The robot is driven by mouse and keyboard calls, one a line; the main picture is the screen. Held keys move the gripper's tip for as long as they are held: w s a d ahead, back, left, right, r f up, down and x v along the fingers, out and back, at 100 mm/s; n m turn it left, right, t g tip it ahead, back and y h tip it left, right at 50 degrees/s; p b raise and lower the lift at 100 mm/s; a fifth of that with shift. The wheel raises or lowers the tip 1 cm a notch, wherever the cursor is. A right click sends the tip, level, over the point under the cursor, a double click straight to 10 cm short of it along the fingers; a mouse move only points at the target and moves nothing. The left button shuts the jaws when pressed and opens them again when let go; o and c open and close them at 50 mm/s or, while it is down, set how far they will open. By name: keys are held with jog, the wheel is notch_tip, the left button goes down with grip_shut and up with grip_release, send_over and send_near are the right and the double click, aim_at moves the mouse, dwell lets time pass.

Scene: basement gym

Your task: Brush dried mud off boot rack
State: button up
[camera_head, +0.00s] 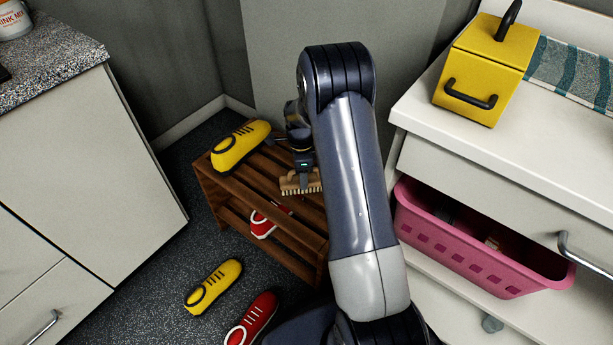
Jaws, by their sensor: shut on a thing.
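The wooden slatted boot rack (240,187) stands on the floor in the corner, partly hidden behind my arm. My gripper (304,178) is over the rack's top and shut on a wooden brush (290,186) with pale bristles pointing down. The bristles are at or just above the top slats; I cannot tell whether they touch. A small reddish-brown patch (284,209) shows near the brush; I cannot tell whether it is mud. A yellow shoe (239,146) sits on the rack's top at the back left. A red shoe (264,224) is on the lower shelf.
A yellow shoe (213,285) and a red shoe (252,319) lie on the floor before the rack. A cabinet (75,165) stands left. At right, a pink basket (470,245) sits below a white counter (425,112) bearing a yellow box (482,75).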

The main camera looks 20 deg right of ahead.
jog(key=shift+w+a, duration=0.55)
jog(key=shift+w, duration=0.2)
jog(key=shift+w+a, duration=0.5)
jog(key=shift+w, duration=0.2)
jog(key=shift+r+p, duration=0.1)
jog(key=shift+p, duration=0.4)
jog(key=shift+s+d+f, duration=0.1)
jog(key=shift+s+d, duration=0.55)
jog(key=shift+s, duration=0.35)
jog(key=shift+s+d+f, duration=0.1)
jog(key=shift+s+d, duration=0.6)
jog(key=shift+s, duration=0.3)
jog(key=shift+s+d, duration=0.65)
jog(key=shift+s, duration=0.35)
jog(key=shift+s+d+r, duration=0.1)
jog(key=shift+s+d, duration=0.4)
jog(key=shift+s, duration=0.25)
jog(key=shift+s+d, duration=0.5)
jog(key=shift+s, duration=0.25)
notch_tip(320, 180, up, 6)
jog(key=p, duration=0.5)
jog(key=shift+w, duration=0.1)
jog(key=shift+r+p, duration=1.1)
jog(key=shift+r, duration=0.45)
